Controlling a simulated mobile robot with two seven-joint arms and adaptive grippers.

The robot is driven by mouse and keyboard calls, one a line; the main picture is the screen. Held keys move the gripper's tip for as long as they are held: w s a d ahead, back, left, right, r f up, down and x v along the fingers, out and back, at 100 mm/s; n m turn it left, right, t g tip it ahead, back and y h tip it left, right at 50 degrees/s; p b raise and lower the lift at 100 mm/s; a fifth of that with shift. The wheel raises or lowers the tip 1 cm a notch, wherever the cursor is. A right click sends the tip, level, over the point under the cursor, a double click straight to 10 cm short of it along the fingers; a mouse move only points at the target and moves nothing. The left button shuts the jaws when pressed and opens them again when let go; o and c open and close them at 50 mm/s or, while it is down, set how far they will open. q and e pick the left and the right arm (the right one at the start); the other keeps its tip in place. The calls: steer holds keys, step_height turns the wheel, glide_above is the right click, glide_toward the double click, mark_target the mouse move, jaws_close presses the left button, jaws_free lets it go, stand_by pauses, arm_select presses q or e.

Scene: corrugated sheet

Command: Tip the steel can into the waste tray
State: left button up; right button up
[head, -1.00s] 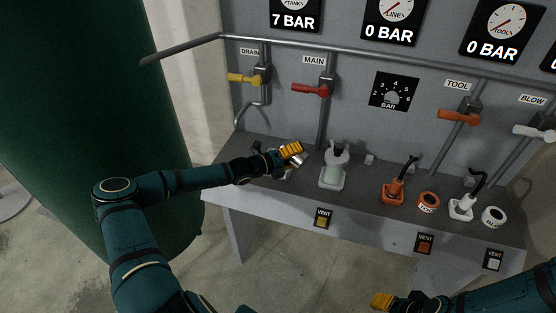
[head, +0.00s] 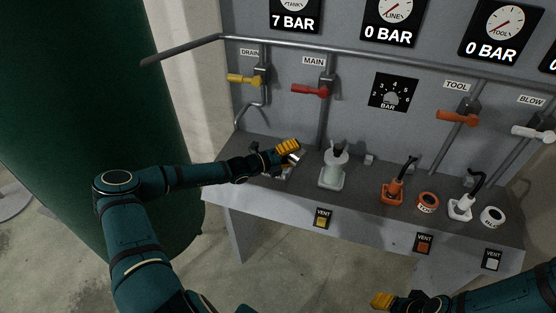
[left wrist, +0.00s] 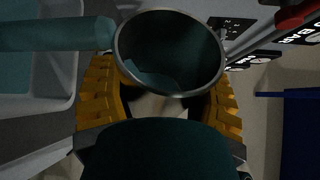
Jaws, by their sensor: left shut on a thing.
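The steel can (head: 294,158) is held tilted over the left part of the bench, and its open mouth (left wrist: 170,50) fills the top of the left wrist view. Some teal liquid shows inside. A teal column (left wrist: 55,33), which looks like pouring liquid, runs from the can's rim towards the grey waste tray (left wrist: 50,110). The tray shows only partly in the head view (head: 284,175), below my gripper. My left gripper (head: 287,147) is shut around the can with its yellow fingers. My right gripper (head: 383,301) is at the bottom edge, away from the bench; its opening is unclear.
A pale bottle-like unit (head: 333,171) stands close right of the can. Farther right are an orange plug (head: 394,192), a tape roll (head: 428,202) and a white plug (head: 461,208). The drain pipe (head: 240,116) and yellow handle (head: 241,79) are on the wall behind.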

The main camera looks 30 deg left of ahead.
arm_select(q)
steer(key=shift+a+r+n+h+p, duration=0.2)
steer(key=shift+r+n+h+p, duration=0.15)
steer(key=shift+n, duration=0.25)
stand_by(0.5)
